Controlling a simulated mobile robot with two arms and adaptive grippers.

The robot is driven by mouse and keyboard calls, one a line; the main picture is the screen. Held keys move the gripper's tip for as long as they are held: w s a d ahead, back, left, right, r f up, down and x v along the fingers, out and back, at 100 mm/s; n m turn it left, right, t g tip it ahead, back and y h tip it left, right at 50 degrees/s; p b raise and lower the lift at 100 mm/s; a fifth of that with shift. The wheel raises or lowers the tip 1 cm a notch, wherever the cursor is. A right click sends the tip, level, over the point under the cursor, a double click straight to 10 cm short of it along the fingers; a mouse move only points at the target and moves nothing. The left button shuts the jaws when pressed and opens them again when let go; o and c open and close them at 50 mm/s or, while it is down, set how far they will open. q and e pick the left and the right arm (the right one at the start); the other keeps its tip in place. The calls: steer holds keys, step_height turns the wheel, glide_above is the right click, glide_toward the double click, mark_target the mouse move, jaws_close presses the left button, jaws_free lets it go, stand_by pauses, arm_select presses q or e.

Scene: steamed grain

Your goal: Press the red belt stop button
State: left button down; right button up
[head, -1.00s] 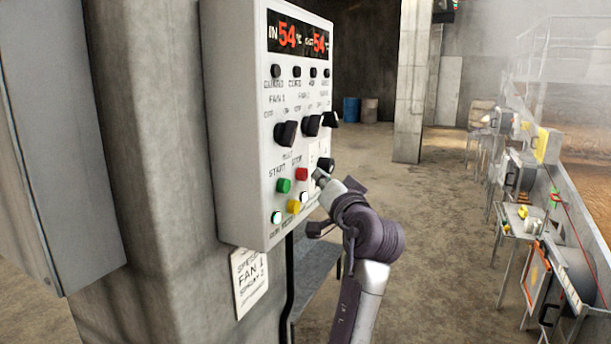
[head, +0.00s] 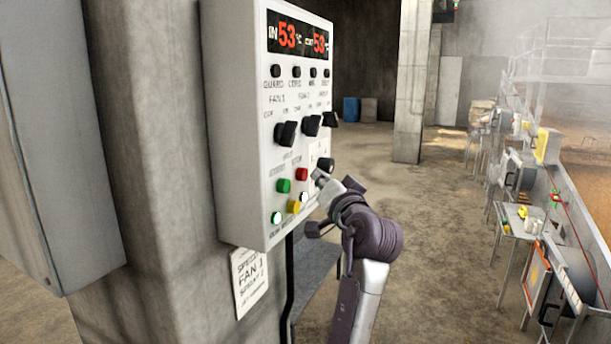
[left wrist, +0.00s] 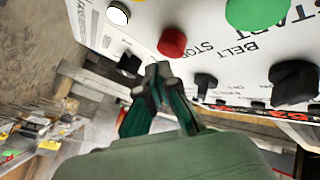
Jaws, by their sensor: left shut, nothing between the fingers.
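The red belt stop button (head: 301,174) is on the white control panel (head: 264,190), to the right of the green start button (head: 283,185). It also shows in the left wrist view (left wrist: 172,43), near the "BELT STOP" lettering. My left gripper (head: 319,176) is just right of the red button in the head view. In the left wrist view its closed fingertips (left wrist: 158,72) sit just below the red button in the picture, with a small gap between them. The gripper is shut and holds nothing. My right gripper is not in view.
Black knobs (head: 286,133) and a display reading 53 (head: 289,35) are on the panel above the buttons. A yellow button (head: 294,207) and a white one (head: 304,197) are below. A grey box (head: 55,150) is at left. Open floor lies right of the panel.

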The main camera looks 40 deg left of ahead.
arm_select(q)
steer(key=shift+s+a, duration=0.1)
steer(key=shift+a, duration=0.25)
steer(key=shift+s+a, duration=0.15)
steer(key=shift+a, duration=0.35)
stand_by(0.7)
steer(key=shift+d, duration=0.15)
stand_by(0.3)
steer(key=shift+w+d, duration=0.25)
steer(key=shift+d, duration=0.5)
steer(key=shift+w+d+b, duration=0.2)
steer(key=shift+d, duration=0.6)
steer(key=shift+w+d+b, duration=0.15)
steer(key=shift+d+b, duration=0.1)
steer(key=shift+d, duration=0.6)
steer(key=shift+w+d+b, duration=0.2)
steer(key=shift+d, duration=0.6)
